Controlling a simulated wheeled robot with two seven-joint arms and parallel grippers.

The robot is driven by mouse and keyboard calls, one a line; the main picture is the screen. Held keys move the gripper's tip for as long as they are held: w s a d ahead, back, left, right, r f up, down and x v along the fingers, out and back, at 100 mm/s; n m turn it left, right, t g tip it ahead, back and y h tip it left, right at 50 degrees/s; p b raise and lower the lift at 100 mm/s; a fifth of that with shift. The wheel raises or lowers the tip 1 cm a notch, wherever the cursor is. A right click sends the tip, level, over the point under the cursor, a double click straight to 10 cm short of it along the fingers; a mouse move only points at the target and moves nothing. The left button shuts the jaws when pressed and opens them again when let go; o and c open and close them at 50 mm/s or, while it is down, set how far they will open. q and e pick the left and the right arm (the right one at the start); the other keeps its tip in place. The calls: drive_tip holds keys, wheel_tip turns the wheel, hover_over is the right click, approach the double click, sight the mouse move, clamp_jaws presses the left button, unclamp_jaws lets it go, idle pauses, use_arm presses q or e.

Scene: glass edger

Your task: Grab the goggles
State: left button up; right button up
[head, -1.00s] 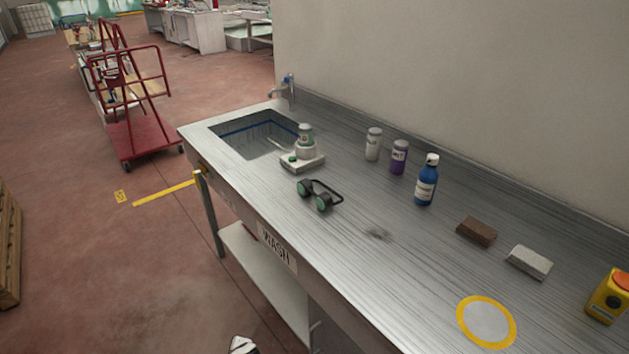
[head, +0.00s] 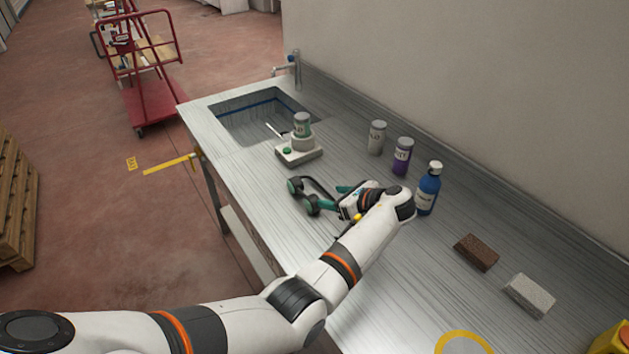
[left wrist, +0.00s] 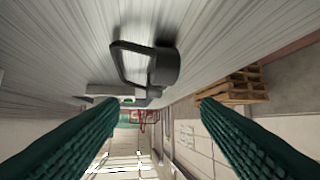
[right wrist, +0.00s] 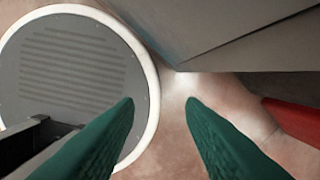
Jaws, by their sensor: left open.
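The goggles (head: 312,207), with round green lenses and a dark strap, lie on the metal wash table near the sink. In the left wrist view the goggles (left wrist: 163,67) show as a dark shape with a loop, just beyond the fingertips and higher in the picture. My left gripper (head: 336,198) is open and low over the table, right beside the goggles on their right; whether it touches them I cannot tell. In the left wrist view its teal fingers (left wrist: 158,104) stand wide apart with nothing between them. My right gripper (right wrist: 160,103) is open and empty, away from the table top.
A small white device (head: 299,152) with a jar on it stands behind the goggles, by the sink (head: 245,118). A white jar (head: 376,138), a purple jar (head: 401,158) and a blue bottle (head: 428,190) stand along the wall side. A brown block (head: 476,252) and grey block (head: 529,294) lie nearer.

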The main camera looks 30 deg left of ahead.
sight(308, 193)
use_arm(q)
drive_tip(key=shift+w+a+f, duration=0.2)
drive_tip(key=shift+w+a, duration=0.15)
drive_tip(key=shift+w, duration=0.4)
drive_tip(key=a, duration=0.1)
drive_tip(key=a+f, duration=0.1)
drive_tip(key=a, duration=0.2)
drive_tip(key=shift+f, duration=0.35)
drive_tip(key=shift+w+a+f, duration=0.25)
drive_tip(key=x, duration=0.1)
drive_tip(key=p+x, duration=0.1)
drive_tip(key=x, duration=0.1)
drive_tip(key=shift+s+a, duration=0.2)
drive_tip(key=shift+s, duration=0.15)
drive_tip(key=shift+w+a+f, duration=0.15)
drive_tip(key=shift+a+f, duration=0.2)
drive_tip(key=shift+a, duration=0.15)
drive_tip(key=shift+w+a+f+b, duration=0.15)
drive_tip(key=shift+a+f+b, duration=0.15)
drive_tip(key=shift+a, duration=0.1)
drive_tip(key=shift+d, duration=0.1)
drive_tip(key=shift+r, duration=0.15)
drive_tip(key=c, duration=1.1)
use_arm(e)
drive_tip(key=shift+s+r, duration=0.2)
drive_tip(key=shift+s, duration=0.3)
